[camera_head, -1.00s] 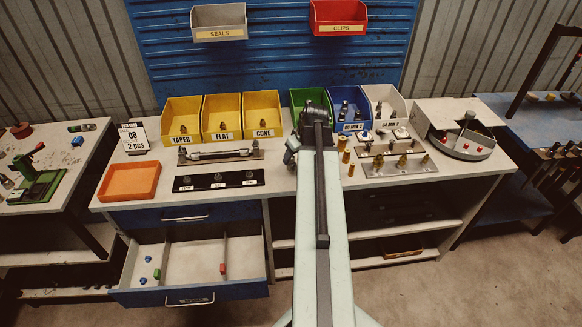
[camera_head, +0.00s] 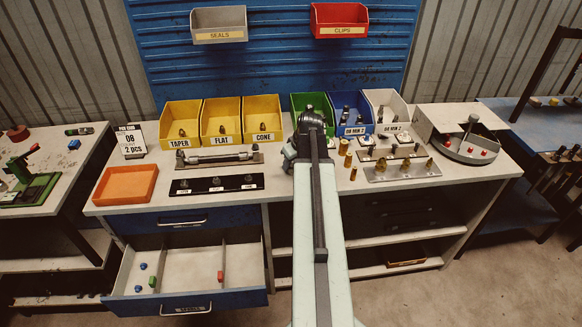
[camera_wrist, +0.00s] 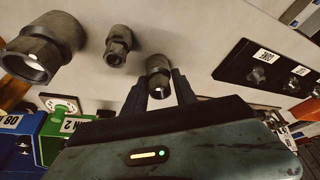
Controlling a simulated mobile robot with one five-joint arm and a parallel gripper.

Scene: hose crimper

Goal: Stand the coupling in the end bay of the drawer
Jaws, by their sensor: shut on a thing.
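In the wrist view my gripper (camera_wrist: 158,87) is shut on a small dark metal coupling (camera_wrist: 158,67), with one finger on each side of it. Whether the coupling touches the bench or hangs just above it I cannot tell. In the head view my arm hides the gripper and the held coupling. The blue drawer (camera_head: 215,300) is open at the lower left, below the bench. Its right end bay (camera_head: 243,264) looks empty. A red piece (camera_head: 220,276) lies beside the divider at that bay, and several blue and green pieces lie in the left bay.
Two more fittings, a large one (camera_wrist: 46,48) and a smaller one (camera_wrist: 118,45), stand left of my gripper in the wrist view. The bench also holds a black rack (camera_head: 217,185), an orange tray (camera_head: 126,184), yellow bins (camera_head: 221,122) and brass fittings (camera_head: 353,174).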

